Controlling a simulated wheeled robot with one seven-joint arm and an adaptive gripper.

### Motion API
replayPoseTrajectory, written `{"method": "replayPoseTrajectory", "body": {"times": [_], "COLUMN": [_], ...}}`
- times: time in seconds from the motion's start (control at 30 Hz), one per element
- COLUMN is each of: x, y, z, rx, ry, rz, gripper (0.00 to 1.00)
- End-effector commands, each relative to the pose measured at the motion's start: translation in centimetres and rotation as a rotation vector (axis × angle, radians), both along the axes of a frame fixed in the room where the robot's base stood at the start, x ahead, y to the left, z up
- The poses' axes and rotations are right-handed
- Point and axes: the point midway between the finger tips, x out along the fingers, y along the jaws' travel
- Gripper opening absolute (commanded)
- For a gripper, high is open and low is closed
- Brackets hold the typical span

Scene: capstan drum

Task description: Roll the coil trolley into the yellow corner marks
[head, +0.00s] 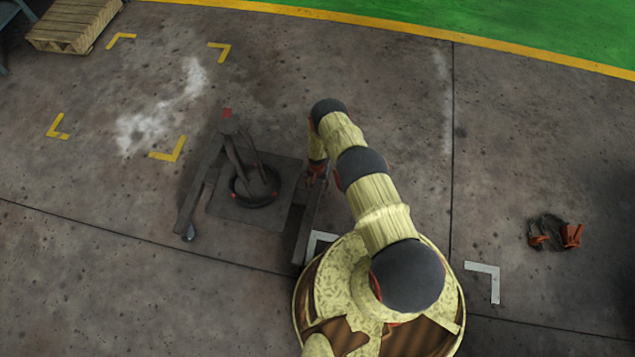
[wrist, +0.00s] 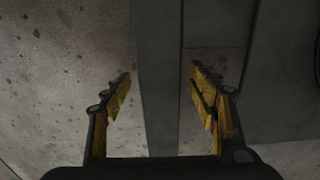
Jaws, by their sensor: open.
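The coil trolley (head: 285,168) is a dark low frame with long side beams, left of my arm in the head view. A dark ring-shaped coil (head: 246,200) lies on its deck by an upright post. Yellow corner marks (head: 176,150) outline a floor area up and left of the trolley, which stands outside them. My gripper (head: 317,172) is at the trolley's right side beam. In the wrist view my gripper (wrist: 160,85) is open, with a grey beam (wrist: 158,100) running between its fingers. Gaps show beside the beam; contact is not visible.
A pale patch (head: 150,122) lies on the floor among the yellow marks. A wooden pallet (head: 75,22) is at the upper left. White corner marks (head: 488,272) are near my base. Dark and orange items (head: 556,233) lie at right. A yellow line borders green floor at the top.

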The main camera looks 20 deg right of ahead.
Motion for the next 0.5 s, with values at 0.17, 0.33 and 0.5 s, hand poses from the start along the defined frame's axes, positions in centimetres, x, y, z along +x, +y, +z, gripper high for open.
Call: {"method": "replayPoseTrajectory", "body": {"times": [0.17, 0.33, 0.5], "x": [-0.06, -0.03, -0.04], "y": [0.0, 0.01, 0.0], "z": [-0.99, -0.97, -0.96], "rx": [0.001, 0.001, 0.001], "ry": [0.001, 0.001, 0.001], "rz": [0.0, 0.0, 0.0], "gripper": [0.59, 0.59, 0.55]}}
